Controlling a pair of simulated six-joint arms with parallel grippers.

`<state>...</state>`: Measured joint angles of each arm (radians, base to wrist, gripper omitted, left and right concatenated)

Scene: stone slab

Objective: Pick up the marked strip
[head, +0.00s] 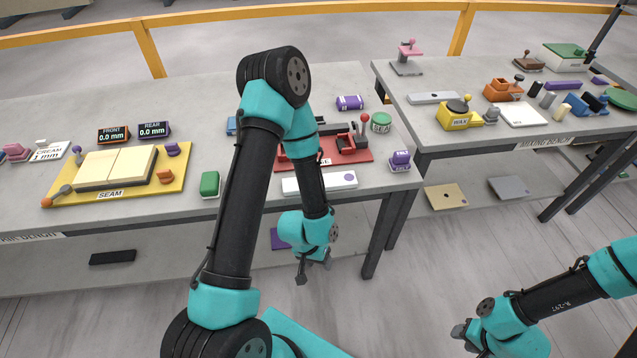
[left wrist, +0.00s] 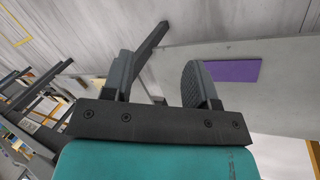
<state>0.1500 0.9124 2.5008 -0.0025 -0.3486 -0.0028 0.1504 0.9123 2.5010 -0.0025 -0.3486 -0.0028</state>
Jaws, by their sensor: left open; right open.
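My left gripper (head: 313,276) hangs below and in front of the bench edge, apart from the strip. Its fingers stand apart with nothing between them in the left wrist view (left wrist: 160,85). The strip does not show clearly in that view. My right gripper (head: 462,332) is at the lower right over the floor, away from the benches, open and empty.
A purple plate (head: 279,239) lies on the lower shelf; it also shows in the left wrist view (left wrist: 232,71). A purple block (head: 400,161) stands right of the strip, a green block (head: 209,184) to its left. The yellow SEAM board (head: 175,182) is farther left.

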